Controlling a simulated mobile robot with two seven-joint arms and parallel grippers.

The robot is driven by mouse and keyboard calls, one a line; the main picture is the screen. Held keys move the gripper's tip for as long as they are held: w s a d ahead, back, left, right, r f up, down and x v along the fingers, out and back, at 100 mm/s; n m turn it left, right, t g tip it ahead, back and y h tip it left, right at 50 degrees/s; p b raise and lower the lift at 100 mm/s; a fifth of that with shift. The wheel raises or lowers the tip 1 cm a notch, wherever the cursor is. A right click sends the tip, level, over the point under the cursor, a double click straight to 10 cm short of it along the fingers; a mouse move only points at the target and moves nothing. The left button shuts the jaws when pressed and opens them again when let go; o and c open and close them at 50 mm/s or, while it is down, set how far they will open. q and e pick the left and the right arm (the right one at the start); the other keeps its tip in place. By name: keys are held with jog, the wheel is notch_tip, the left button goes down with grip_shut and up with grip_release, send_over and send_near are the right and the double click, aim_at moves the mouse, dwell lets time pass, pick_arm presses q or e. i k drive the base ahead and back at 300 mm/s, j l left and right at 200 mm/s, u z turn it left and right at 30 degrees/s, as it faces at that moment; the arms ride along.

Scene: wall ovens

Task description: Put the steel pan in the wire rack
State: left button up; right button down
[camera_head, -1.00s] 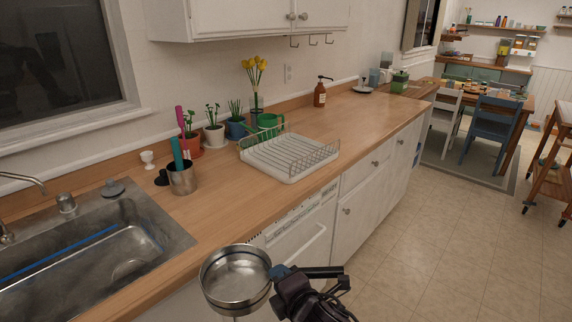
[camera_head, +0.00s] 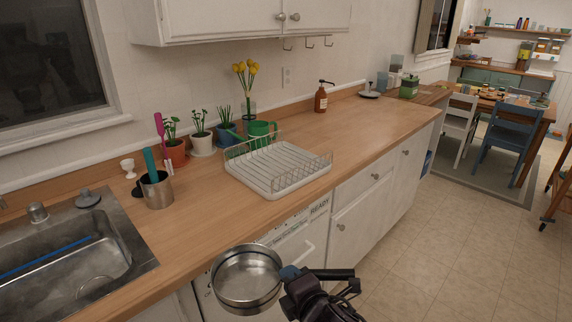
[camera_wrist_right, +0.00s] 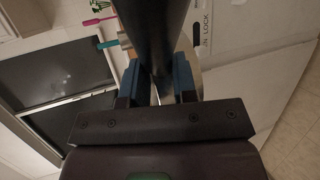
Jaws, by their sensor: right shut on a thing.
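The steel pan (camera_head: 247,279) is round and shiny, and it hangs in the air in front of the counter's front edge in the head view. My right gripper (camera_head: 290,273) is shut on the pan at its right side. The right wrist view shows the blue-padded fingers (camera_wrist_right: 160,80) closed around a dark handle, with part of the pan's metal (camera_wrist_right: 193,72) behind. The wire rack (camera_head: 279,168) is a white tray with grey wire sides, standing empty on the counter, above and to the right of the pan in the picture. My left gripper is not in view.
The wooden counter (camera_head: 372,125) is clear right of the rack. A steel utensil cup (camera_head: 157,190) and a sink (camera_head: 62,258) lie to the left. Potted plants, a green watering can (camera_head: 262,131) and a brown soap bottle (camera_head: 321,98) stand behind. A dishwasher is below.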

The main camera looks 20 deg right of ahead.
aim_at(309, 157)
jog(key=i+l, duration=0.1)
jog(key=l, duration=0.5)
jog(key=i+l, duration=0.1)
jog(key=l, duration=0.55)
jog(key=i+l, duration=0.1)
jog(key=l, duration=0.5)
jog(key=i+l, duration=0.1)
jog(key=l, duration=0.5)
jog(key=i+l+u, duration=0.1)
jog(key=l, duration=0.55)
jog(key=i+l, duration=0.1)
jog(key=l, duration=0.5)
